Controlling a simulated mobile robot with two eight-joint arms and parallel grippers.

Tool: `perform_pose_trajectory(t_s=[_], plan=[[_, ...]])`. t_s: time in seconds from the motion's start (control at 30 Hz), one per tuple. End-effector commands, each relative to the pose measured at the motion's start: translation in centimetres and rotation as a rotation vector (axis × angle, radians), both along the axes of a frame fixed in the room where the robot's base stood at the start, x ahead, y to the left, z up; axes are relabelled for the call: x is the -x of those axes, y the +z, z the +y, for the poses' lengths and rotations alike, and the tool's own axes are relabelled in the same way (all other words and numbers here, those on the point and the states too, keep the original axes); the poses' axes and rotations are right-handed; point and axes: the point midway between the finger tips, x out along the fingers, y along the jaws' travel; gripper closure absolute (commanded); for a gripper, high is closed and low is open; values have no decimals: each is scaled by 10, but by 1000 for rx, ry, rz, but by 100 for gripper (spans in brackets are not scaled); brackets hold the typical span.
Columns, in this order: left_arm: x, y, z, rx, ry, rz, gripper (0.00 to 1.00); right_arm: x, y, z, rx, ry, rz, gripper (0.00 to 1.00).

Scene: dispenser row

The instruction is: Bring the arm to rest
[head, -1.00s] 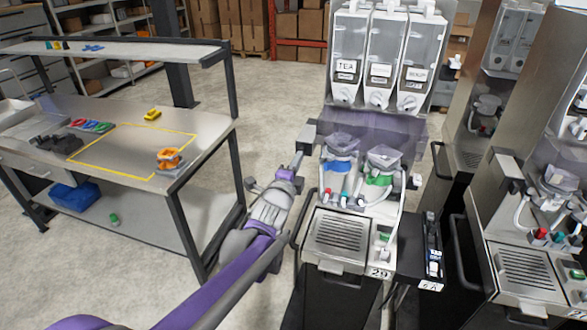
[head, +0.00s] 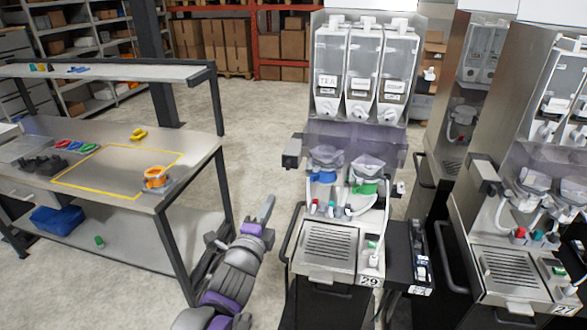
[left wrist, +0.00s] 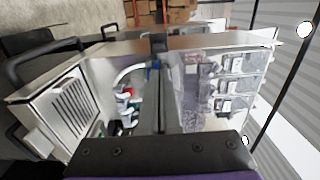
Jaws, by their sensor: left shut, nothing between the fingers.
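My left arm comes in from the bottom of the head view, with its purple and grey links folded low between the workbench and the dispenser. My left gripper (head: 267,207) is shut and empty, its fingers pointing up and away beside the dispenser's left side. In the left wrist view the closed fingers (left wrist: 157,75) stand in front of the dispenser, which appears turned on its side. The dispenser numbered 29 (head: 325,245) has clear canisters, one labelled TEA (head: 328,80), above a drip tray. My right gripper is not in view.
The workbench (head: 100,180) at left has a yellow-taped area and an orange-ringed item (head: 156,177) near its corner. More dispensers (head: 510,265) stand at right. A narrow dark stand (head: 410,260) adjoins dispenser 29. Bare floor (head: 255,150) lies between bench and dispenser.

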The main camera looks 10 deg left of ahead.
Motion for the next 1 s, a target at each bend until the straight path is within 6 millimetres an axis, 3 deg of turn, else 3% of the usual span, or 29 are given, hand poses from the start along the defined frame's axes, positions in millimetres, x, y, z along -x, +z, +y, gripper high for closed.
perform_pose_trajectory(t_s=[0.13, 0.23, 0.37, 0.5, 0.63, 0.77, 1.0], plan=[[12, -13, 6, 111, 35, 73, 100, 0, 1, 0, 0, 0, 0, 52], [41, -43, 17, 341, 120, 222, 100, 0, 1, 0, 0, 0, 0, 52], [104, -101, 24, 745, 316, 470, 100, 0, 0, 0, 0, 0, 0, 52], [176, -155, 18, 1104, 559, 683, 100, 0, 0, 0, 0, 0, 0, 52], [224, -184, 9, 1302, 742, 802, 100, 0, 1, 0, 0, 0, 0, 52], [248, -196, 4, 1387, 838, 854, 100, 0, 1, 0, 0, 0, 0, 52], [249, -197, 3, 1393, 845, 857, 100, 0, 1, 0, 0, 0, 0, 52]])
